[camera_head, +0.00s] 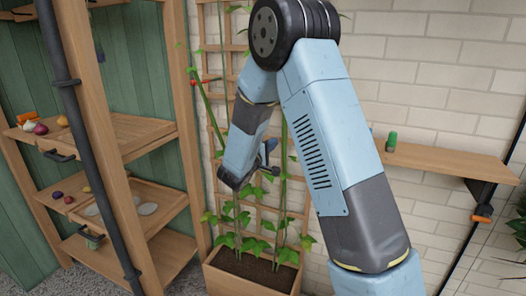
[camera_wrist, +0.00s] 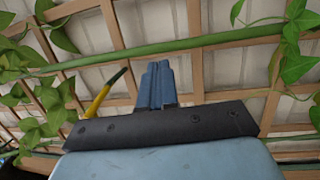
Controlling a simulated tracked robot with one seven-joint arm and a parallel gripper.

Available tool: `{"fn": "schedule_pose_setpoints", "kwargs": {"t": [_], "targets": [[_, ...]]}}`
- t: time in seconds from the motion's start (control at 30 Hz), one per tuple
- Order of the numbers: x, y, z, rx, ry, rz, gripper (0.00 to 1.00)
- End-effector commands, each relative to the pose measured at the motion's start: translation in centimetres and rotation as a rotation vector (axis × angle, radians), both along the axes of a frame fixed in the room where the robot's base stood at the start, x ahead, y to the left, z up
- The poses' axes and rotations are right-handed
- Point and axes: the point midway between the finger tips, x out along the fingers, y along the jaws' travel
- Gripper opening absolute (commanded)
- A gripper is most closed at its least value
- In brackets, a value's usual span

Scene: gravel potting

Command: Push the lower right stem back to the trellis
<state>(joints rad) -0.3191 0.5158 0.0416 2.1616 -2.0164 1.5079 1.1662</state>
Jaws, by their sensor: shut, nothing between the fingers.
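The wooden trellis (camera_head: 228,47) stands against the brick wall behind a wooden planter (camera_head: 268,284). A green stem (camera_head: 283,180) rises on the right side of the trellis, with leaves around its base. My gripper (camera_head: 270,147) is just left of this stem at mid-height; contact cannot be told. In the wrist view my gripper (camera_wrist: 157,66) is shut and empty, its blue fingertips pointing towards the trellis (camera_wrist: 194,48). A green stem (camera_wrist: 190,43) crosses that view just beyond the fingertips. My arm hides part of the trellis in the head view.
A wooden shelf unit (camera_head: 150,128) with vegetables stands left. A wall shelf (camera_head: 440,160) holding a green item (camera_head: 391,141) is at right. A yellow-and-green stick (camera_wrist: 104,94) shows beside my fingers.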

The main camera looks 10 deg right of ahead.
Motion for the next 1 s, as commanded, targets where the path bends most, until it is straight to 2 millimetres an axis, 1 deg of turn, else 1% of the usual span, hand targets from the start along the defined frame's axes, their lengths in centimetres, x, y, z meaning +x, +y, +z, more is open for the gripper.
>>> {"fn": "schedule_pose_setpoints", "kwargs": {"t": [0.03, 0.2, 0.43, 0.83, 0.93, 1.0], "targets": [[0.6, -0.8, 0.1, 0.000, 0.000, -0.004, 0.00], [2.2, -2.3, 0.3, 0.000, 0.001, -0.002, 0.00], [3.2, -3.2, 0.5, 0.000, 0.000, 0.000, 0.00], [3.3, -3.1, 0.6, 0.001, 0.002, 0.002, 0.00], [3.6, -2.5, 0.6, 0.008, 0.010, 0.012, 0.00], [3.9, -1.6, 0.8, 0.014, 0.021, 0.024, 0.00]]}}
